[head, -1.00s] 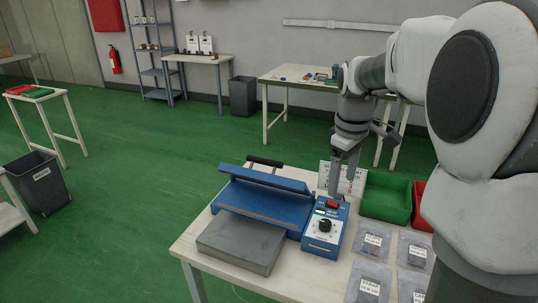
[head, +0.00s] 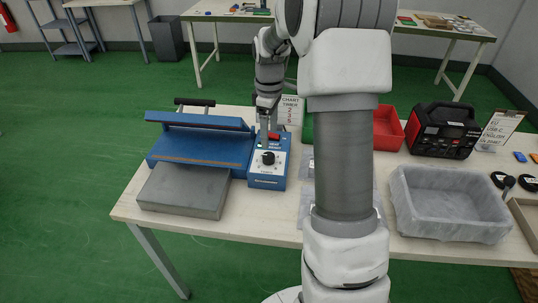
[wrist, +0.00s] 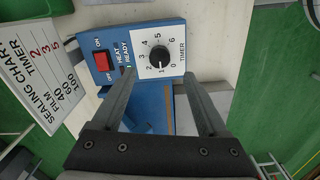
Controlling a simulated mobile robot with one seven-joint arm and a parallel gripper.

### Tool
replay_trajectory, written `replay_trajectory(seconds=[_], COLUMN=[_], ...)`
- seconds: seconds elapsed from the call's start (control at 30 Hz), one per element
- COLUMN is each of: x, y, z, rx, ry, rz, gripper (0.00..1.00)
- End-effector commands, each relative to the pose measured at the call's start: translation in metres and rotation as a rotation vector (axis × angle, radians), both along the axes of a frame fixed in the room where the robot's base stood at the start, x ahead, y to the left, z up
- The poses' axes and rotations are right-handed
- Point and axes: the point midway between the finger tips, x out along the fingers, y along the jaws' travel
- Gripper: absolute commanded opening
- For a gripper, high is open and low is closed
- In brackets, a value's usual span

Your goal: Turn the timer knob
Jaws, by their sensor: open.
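The timer knob (head: 268,158) is a black round dial on the white face of the blue control box (head: 268,183). In the wrist view the knob (wrist: 159,54) shows from above, ringed by numbers 0 to 6; its pointer setting is too small to read surely. My gripper (head: 265,136) hangs over the back part of the box. In the wrist view my gripper (wrist: 158,78) is open and empty, with its two fingers apart on either side of the box's image. The knob shows beyond the fingertips, with no visible contact.
A red switch (wrist: 101,62) sits beside the dial. The blue sealer (head: 200,143) with a grey plate (head: 184,190) adjoins the box. The sealing chart (wrist: 40,75) stands behind. A red bin (head: 388,128), black-red machine (head: 443,130) and translucent tub (head: 450,203) are right.

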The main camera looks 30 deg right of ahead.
Motion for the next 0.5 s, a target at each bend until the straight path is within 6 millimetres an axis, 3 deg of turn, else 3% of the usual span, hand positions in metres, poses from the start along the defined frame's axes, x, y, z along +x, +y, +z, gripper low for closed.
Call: replay_trajectory(seconds=[0.03,0.2,0.5], x=[-0.001,-0.001,0.0], y=[0.0,0.0,0.0], z=[-0.014,-0.048,-0.081], rx=[0.001,0.001,0.0], ry=[0.004,0.004,0.001], rz=[0.0,0.0,-0.001], gripper=[0.77,0.77,0.77])
